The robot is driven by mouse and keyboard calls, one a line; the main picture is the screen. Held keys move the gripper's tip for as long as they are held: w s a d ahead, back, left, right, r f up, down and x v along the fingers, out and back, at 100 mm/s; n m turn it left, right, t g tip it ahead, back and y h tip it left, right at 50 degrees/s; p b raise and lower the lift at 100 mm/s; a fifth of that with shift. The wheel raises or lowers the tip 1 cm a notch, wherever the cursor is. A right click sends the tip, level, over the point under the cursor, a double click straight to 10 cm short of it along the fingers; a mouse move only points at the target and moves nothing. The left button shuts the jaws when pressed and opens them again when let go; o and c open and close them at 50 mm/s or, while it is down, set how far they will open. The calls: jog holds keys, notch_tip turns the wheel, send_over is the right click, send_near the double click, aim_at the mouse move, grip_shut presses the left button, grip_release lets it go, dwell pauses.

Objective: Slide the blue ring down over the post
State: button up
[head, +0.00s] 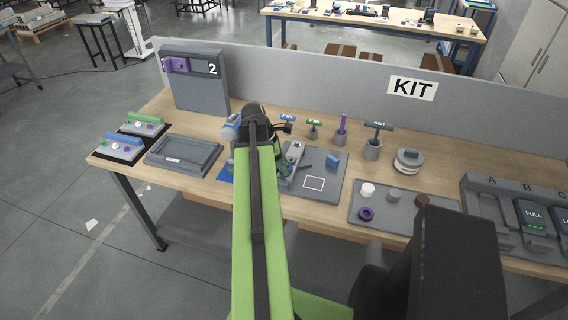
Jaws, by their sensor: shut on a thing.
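My green arm rises through the middle of the head view to a dark joint and hides what lies behind it. My gripper's jaws are hidden behind the arm, so what they hold does not show. I cannot make out a blue ring. A slim purple upright post (343,123) stands in a grey holder (340,138) at the back of the table; I cannot tell whether it is the task's post. A purple ring (366,214) lies on the grey tray (400,217) at the right.
The wooden table (140,177) has a grey back wall with a KIT sign (413,88). A grey fixture plate (322,188) with a blue block (332,160) lies right of my arm.

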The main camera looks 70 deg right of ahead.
jog(key=shift+f, duration=0.25)
dwell(0.3)
jog(key=shift+f+b, duration=0.3)
jog(key=shift+b, duration=0.15)
jog(key=shift+f+b, duration=0.3)
jog(key=o, duration=1.4)
jog(key=shift+c, duration=0.2)
jog(key=shift+o, duration=0.6)
jog(key=shift+c, duration=1)
jog(key=shift+o, duration=1)
